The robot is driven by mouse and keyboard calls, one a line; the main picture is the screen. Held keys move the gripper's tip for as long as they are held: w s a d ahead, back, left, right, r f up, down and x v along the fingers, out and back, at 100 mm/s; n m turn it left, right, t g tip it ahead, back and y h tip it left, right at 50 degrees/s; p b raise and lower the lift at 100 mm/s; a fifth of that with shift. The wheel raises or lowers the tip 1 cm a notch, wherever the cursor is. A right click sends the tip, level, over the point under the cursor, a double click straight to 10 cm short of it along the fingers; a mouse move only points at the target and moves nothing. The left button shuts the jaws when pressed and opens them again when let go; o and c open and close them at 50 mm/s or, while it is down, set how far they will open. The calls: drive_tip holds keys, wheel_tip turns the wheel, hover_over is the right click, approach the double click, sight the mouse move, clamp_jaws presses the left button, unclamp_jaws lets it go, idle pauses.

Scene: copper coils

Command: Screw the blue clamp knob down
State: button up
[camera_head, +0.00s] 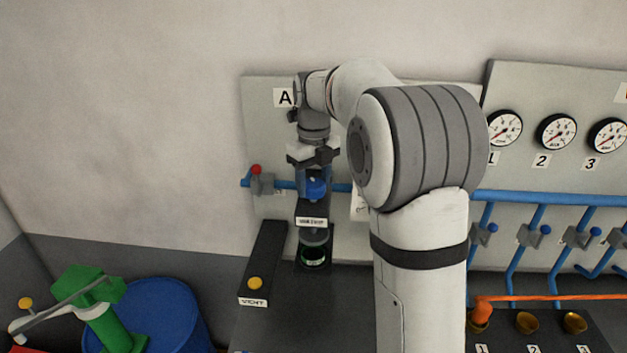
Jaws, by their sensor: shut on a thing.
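Under the clamp block is a round grey piece and a green-lit ring (314,257) at the bench surface.
A dark bar with a yellow button (255,284) lies left of the clamp. A blue pipe with a red-knobbed valve (256,170) runs behind. A blue drum (150,315) and green pump stand lower left. Gauges (556,133) and copper cups (527,322) are at right. My arm hides the middle.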

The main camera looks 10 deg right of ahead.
sight(314, 183)
drive_tip(key=shift+r+m, duration=0.1)
drive_tip(key=shift+m, duration=1.4)
drive_tip(key=o, duration=1)
wheel_tip(314, 183, up, 8)
drive_tip(key=shift+f+b, duration=0.15)
drive_tip(key=shift+b, duration=0.4)
